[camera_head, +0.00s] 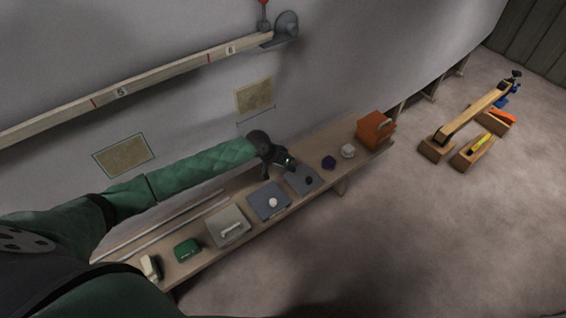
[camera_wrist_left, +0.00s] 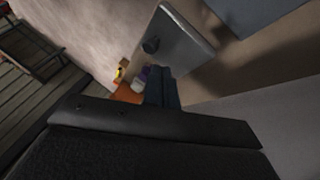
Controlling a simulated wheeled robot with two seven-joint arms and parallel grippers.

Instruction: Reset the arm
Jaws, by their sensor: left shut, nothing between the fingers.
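My left arm, in a green quilted sleeve, reaches from the left across the head view. Its black gripper (camera_head: 283,167) hangs over the bench (camera_head: 343,136), close to a grey plate with a dark knob (camera_head: 308,181). The gripper is shut and empty. In the left wrist view the closed fingers (camera_wrist_left: 161,88) point toward the same grey plate (camera_wrist_left: 185,50), with a gap I cannot judge. My right gripper is not in view.
The bench also holds an orange box (camera_head: 375,130), a white item (camera_head: 347,151), a purple item (camera_head: 328,162), a blue-grey plate (camera_head: 268,201), a beige case (camera_head: 228,226) and a green case (camera_head: 187,250). A pale curved wall stands behind. Floor at right is clear before wooden blocks (camera_head: 473,151).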

